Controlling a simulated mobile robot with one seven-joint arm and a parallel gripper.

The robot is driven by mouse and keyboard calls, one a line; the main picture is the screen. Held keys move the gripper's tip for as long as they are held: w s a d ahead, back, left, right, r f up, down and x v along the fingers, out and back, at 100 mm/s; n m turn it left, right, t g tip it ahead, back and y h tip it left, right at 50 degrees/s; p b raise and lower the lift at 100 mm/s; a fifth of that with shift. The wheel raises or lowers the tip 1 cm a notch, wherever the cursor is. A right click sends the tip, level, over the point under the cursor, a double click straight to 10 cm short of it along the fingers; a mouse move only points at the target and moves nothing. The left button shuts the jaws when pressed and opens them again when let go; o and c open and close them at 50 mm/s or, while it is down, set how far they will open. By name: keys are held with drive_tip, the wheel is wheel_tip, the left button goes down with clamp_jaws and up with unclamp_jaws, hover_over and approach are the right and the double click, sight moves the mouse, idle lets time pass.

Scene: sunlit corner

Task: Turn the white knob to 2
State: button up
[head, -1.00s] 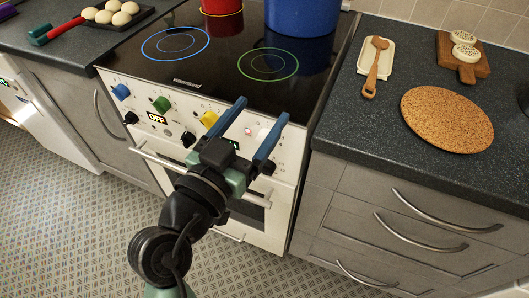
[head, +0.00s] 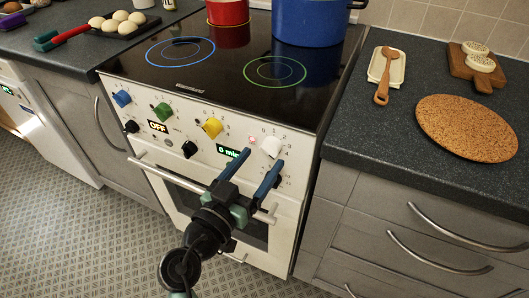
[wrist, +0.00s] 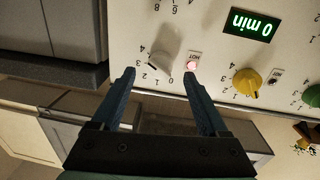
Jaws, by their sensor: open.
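The white knob (head: 271,147) is at the right end of the stove's front panel, with numbers printed around it. It also shows in the wrist view (wrist: 164,58), pale against the white panel, near the numbers 0 to 4. I cannot tell surely which number it points to. My gripper (head: 262,160) is open and empty, its two blue fingers in front of the panel near the knob. In the wrist view my gripper (wrist: 161,74) has its fingertips to either side of the knob, seemingly short of it.
A yellow knob (head: 212,128), green knob (head: 162,112) and blue knob (head: 122,98) line the panel. A lit timer (head: 232,152) reads 0 min. The oven handle (head: 180,176) runs below. A red pot (head: 228,12) and blue pot (head: 308,24) stand on the hob.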

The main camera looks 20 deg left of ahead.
sight(270, 148)
drive_tip(key=shift+w+d, duration=0.2)
drive_tip(key=shift+w, duration=1.2)
clamp_jaws()
